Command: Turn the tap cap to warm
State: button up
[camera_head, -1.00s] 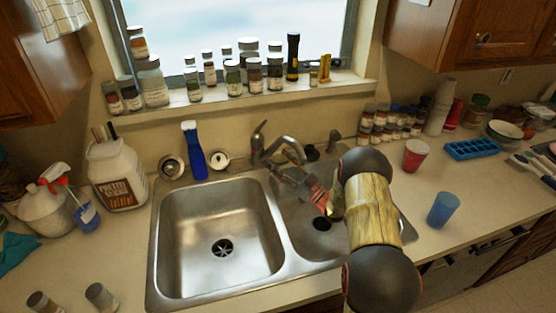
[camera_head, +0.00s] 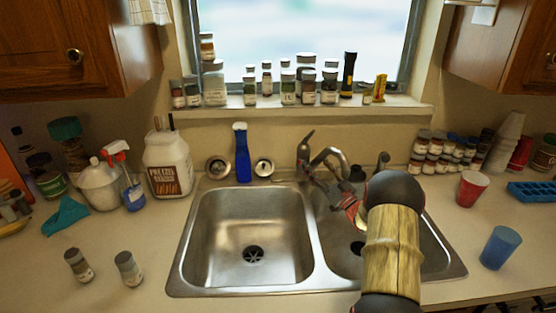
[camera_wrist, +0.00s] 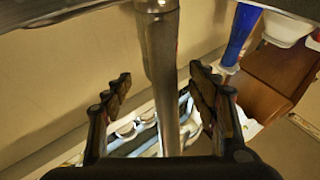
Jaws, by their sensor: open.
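The metal tap (camera_head: 325,162) stands behind the double sink, its curved spout pointing right over the right basin. Its cap with a lever (camera_head: 305,141) rises at the left top of the tap. A long metal tap part (camera_wrist: 160,45) runs between the fingers in that picture. I cannot tell whether a finger touches it. The gripper holds nothing.
The double sink (camera_head: 185,245) lies in front. A blue bottle (camera_head: 242,155) stands left of the tap, a small fixture (camera_head: 382,160) right of it. Jars line the window sill (camera_head: 300,111). A red cup (camera_head: 472,188) and blue cup (camera_head: 499,247) stand right. The left basin is empty.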

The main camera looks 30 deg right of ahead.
aim_at(303, 150)
jog(key=shift+w+r, duration=0.15)
jog(key=shift+w, duration=0.05)
jog(key=b+x, duration=0.2)
jog(key=x, duration=0.5)
jog(key=shift+w+r, duration=0.1)
jog(key=shift+w, duration=0.05)
jog(key=shift+c, duration=1.4)
